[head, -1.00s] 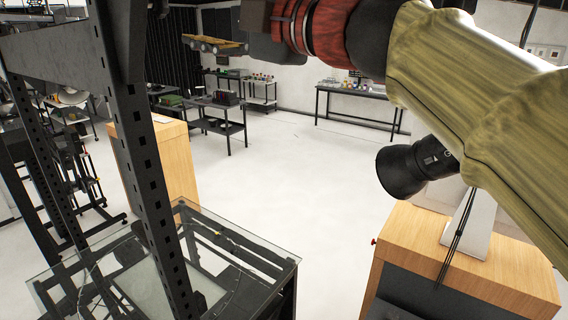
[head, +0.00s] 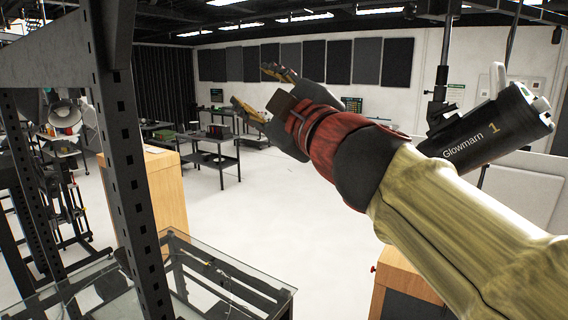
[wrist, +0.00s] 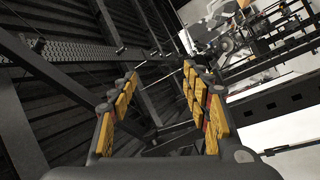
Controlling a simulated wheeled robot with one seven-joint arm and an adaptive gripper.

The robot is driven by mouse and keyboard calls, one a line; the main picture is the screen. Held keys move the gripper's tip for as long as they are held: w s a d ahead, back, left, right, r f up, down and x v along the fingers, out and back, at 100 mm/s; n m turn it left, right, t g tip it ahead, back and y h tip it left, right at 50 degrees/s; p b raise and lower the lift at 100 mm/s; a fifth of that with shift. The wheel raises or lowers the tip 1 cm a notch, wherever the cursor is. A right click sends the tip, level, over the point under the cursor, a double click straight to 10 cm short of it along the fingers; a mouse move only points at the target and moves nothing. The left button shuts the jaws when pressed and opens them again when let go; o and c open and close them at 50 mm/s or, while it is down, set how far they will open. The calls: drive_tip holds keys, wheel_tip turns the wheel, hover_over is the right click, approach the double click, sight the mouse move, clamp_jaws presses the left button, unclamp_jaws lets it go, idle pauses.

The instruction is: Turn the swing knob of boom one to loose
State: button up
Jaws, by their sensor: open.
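My gripper (head: 254,88) is raised in mid-air in the head view, its two yellow-padded fingers spread apart with nothing between them. In the wrist view my gripper (wrist: 160,72) is also open and empty, facing dark roof beams. A black cylindrical lamp (head: 485,130) marked "Glowmarn 1" is at the right of the head view, partly hidden behind my arm. A dark vertical pole (head: 440,80) with a clamp-like fitting stands beside it, at its upper left. I cannot make out a swing knob or its setting in either view. My fingers are well left of the lamp and touch nothing.
A dark perforated steel post (head: 122,170) stands close at left, above a glass-topped table (head: 215,268). A wooden cabinet (head: 160,190) is behind it. Another wooden cabinet (head: 405,272) is under my arm at right. The white floor (head: 270,200) between is clear.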

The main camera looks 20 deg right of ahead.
drive_tip(key=d+f+m+g+h+b, duration=0.1)
drive_tip(key=d+f+m+h+b, duration=0.2)
drive_tip(key=f, duration=0.8)
drive_tip(key=shift+s+d+m+h+b, duration=0.25)
drive_tip(key=shift+d+m+b, duration=0.25)
drive_tip(key=shift+d+m, duration=0.25)
drive_tip(key=s+d+f+m+g+h+b, duration=0.1)
drive_tip(key=s+d+f+m+g, duration=0.15)
drive_tip(key=f, duration=0.55)
drive_tip(key=s+d+f+m+g+h, duration=0.1)
drive_tip(key=d+f+m+g, duration=0.15)
drive_tip(key=f, duration=0.55)
drive_tip(key=s+d+f+m+g+h+b, duration=0.1)
drive_tip(key=f+g+h, duration=0.15)
drive_tip(key=f, duration=0.55)
drive_tip(key=s+a+f+g+y+b, duration=0.1)
drive_tip(key=s+f, duration=0.4)
drive_tip(key=f, duration=0.5)
drive_tip(key=s+a+f+m+g+y+b, duration=0.1)
drive_tip(key=s+a+f+g+y+b, duration=0.1)
drive_tip(key=s+a+f+b, duration=0.3)
drive_tip(key=s+a+f+m+g+y+b, duration=0.1)
drive_tip(key=s+f, duration=0.4)
drive_tip(key=f, duration=0.9)
drive_tip(key=shift+s+a+f+g+y+b, duration=0.4)
drive_tip(key=shift+a+g+y+b, duration=0.3)
drive_tip(key=shift+a+g+b, duration=0.35)
drive_tip(key=shift+d+r, duration=0.1)
drive_tip(key=shift+r, duration=0.05)
drive_tip(key=shift+c, duration=1)
